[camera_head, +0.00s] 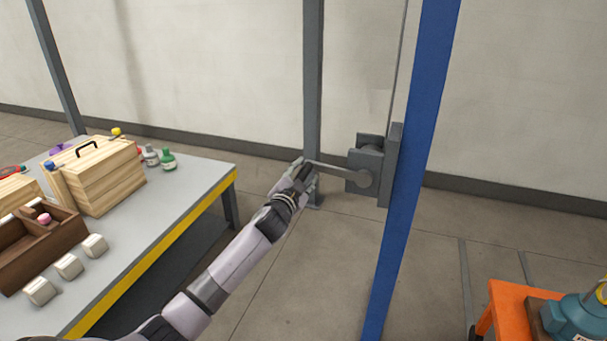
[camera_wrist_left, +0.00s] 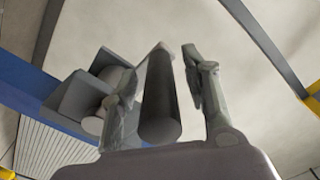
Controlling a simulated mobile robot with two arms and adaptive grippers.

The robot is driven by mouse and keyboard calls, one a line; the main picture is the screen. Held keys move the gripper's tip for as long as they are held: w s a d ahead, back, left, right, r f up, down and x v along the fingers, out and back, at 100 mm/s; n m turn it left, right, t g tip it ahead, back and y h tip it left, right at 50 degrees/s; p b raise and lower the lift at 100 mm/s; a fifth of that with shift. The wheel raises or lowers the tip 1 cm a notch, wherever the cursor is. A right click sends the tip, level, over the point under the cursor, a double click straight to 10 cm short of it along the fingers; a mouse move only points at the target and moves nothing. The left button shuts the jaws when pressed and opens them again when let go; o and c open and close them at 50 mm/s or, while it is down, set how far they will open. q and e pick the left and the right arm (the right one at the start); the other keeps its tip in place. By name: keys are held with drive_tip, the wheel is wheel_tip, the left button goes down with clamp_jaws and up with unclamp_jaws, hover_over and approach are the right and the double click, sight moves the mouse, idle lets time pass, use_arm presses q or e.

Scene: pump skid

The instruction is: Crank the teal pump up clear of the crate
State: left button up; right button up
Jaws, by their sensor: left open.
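The grey winch (camera_head: 368,172) is mounted on the blue post (camera_head: 408,165). Its crank arm (camera_head: 338,171) points left from the hub toward my left gripper (camera_head: 304,172). In the left wrist view, the dark cylindrical crank handle (camera_wrist_left: 160,105) lies between the two fingers of my left gripper (camera_wrist_left: 174,62). The fingers are open, with a gap on the right side of the handle. The teal pump (camera_head: 580,316) is at the lower right of the head view, cut off by the edge. A brown edge, seemingly the crate (camera_head: 537,322), shows beside it. My right gripper is out of view.
An orange stand (camera_head: 507,300) is under the pump area. At left, a grey table (camera_head: 205,170) with a yellow edge holds a wooden box (camera_head: 105,180), a brown tray (camera_head: 50,245), bottles and pale blocks. A grey post (camera_head: 313,90) stands behind my left gripper.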

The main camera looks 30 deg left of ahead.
use_arm(q)
drive_tip(key=shift+c, duration=0.6)
clamp_jaws()
idle(0.3)
